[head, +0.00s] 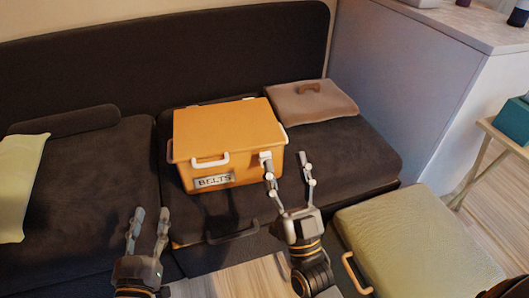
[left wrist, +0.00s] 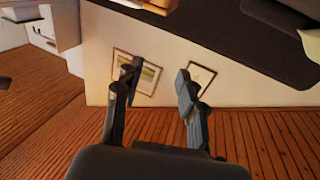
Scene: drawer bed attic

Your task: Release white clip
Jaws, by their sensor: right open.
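An orange box (head: 227,128) with a closed lid and a "BELTS" label (head: 214,181) sits on the dark sofa seat. A white clip (head: 265,156) is on its front side near the right corner. A white handle-like piece (head: 210,161) is on the front further left. My right gripper (head: 286,162) is open at the box's right front corner. Its left fingertip overlaps the clip's lower edge in the head view; I cannot tell whether they touch. My left gripper (head: 151,213) is open and empty in front of the sofa, also seen in the left wrist view (left wrist: 157,75).
A brown folded item (head: 311,101) lies on the seat right of the box. A pale green cushioned piece (head: 418,244) stands at the front right. A cabinet (head: 412,80) and a small table (head: 497,135) are at the right. The seat left of the box is mostly clear.

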